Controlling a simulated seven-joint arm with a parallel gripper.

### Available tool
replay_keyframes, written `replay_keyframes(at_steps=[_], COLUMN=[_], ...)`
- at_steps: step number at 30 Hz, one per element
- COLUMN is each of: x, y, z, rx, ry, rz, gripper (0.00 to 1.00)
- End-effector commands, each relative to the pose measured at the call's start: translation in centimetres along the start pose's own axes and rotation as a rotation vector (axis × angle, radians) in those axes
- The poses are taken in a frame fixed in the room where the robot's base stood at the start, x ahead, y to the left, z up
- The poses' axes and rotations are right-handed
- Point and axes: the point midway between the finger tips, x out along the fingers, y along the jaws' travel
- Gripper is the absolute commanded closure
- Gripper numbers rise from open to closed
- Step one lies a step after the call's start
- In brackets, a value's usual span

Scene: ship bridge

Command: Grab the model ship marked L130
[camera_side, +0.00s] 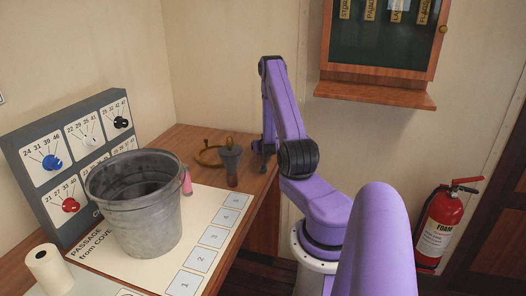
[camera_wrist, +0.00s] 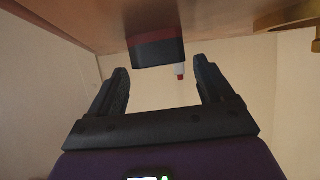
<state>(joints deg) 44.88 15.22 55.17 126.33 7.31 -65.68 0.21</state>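A small model ship (camera_wrist: 158,51) shows in the wrist view, which looks upside down. It has a dark hull with a red band against the wooden desk, and a small white and red part sticks out from it. No L130 mark is legible. My gripper (camera_wrist: 158,68) is open and empty, with the ship just beyond and between its fingertips. In the side view a dark, flared shape with a red lower part (camera_side: 232,168), seemingly this ship, stands on the desk. My gripper (camera_side: 262,158) is to its right, low over the desk, its fingers small and unclear there.
A metal bucket (camera_side: 140,215) stands on a white passage board (camera_side: 222,215) with numbered squares. A pink object (camera_side: 187,184) is partly hidden behind it. A brass ring-shaped item (camera_side: 210,155) lies near the ship. A dial panel (camera_side: 50,135) and paper roll (camera_side: 48,270) are left.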

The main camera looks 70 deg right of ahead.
Motion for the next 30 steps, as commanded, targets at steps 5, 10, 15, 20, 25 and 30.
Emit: replay_keyframes(at_steps=[5, 10, 15, 20, 25, 30], x=[0.0, 0.0, -0.1, -0.4, -1.2, -4.1], y=[0.0, 0.0, 0.0, 0.0, 0.0, 0.3], z=[0.0, 0.0, -0.2, -0.9, -2.6, -4.1], rx=[0.000, 0.000, 0.000, 0.000, 0.000, 0.000], ry=[0.000, 0.001, 0.002, 0.002, 0.004, 0.004], rz=[0.000, 0.000, 0.000, 0.000, 0.000, 0.000], gripper=[0.68, 0.68, 0.68, 0.68, 0.68, 0.68])
